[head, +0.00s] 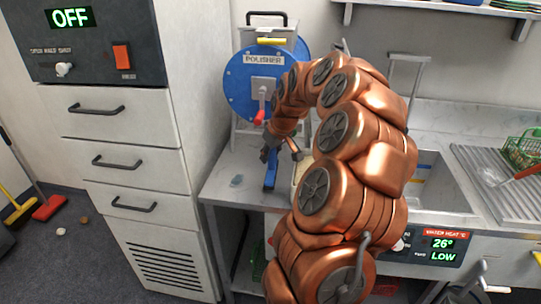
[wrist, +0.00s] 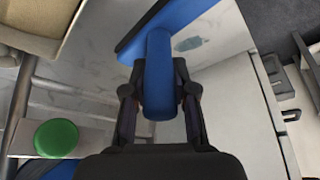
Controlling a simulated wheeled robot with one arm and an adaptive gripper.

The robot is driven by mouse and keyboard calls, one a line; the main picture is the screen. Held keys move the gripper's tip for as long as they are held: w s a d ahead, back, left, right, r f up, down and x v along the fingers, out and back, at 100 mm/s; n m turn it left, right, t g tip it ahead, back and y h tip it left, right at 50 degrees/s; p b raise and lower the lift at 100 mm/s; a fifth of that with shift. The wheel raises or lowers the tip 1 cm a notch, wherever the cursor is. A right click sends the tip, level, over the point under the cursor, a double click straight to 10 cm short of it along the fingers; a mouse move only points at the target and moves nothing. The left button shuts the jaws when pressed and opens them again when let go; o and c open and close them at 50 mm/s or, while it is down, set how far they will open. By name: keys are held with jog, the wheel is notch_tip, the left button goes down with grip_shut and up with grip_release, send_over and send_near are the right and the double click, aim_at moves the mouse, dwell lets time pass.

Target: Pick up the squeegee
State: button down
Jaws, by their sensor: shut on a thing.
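The squeegee (wrist: 157,60) has a blue handle and a wider blue head. In the wrist view its handle lies between the two dark fingers of my gripper (wrist: 159,100), which is shut on it. In the head view the blue squeegee (head: 270,172) hangs below my gripper (head: 270,150), over the counter in front of the polisher. I cannot tell whether its lower end touches the counter. My copper arm hides part of the counter to the right.
The blue polisher (head: 262,85) stands behind my gripper. A tall drawer cabinet (head: 130,150) is to the left of the counter (head: 232,185). A sink (head: 440,185) is to the right. A green round thing (wrist: 56,138) shows at lower left in the wrist view.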

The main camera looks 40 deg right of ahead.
jog(key=shift+s+a+f, duration=0.15)
jog(key=shift+s+a, duration=0.3)
jog(key=shift+a, duration=0.2)
jog(key=s+a+b, duration=0.4)
jog(key=s+a, duration=0.5)
jog(key=a, duration=0.4)
jog(key=shift+s+a+b, duration=0.15)
jog(key=shift+a+b, duration=0.05)
jog(key=shift+b, duration=0.1)
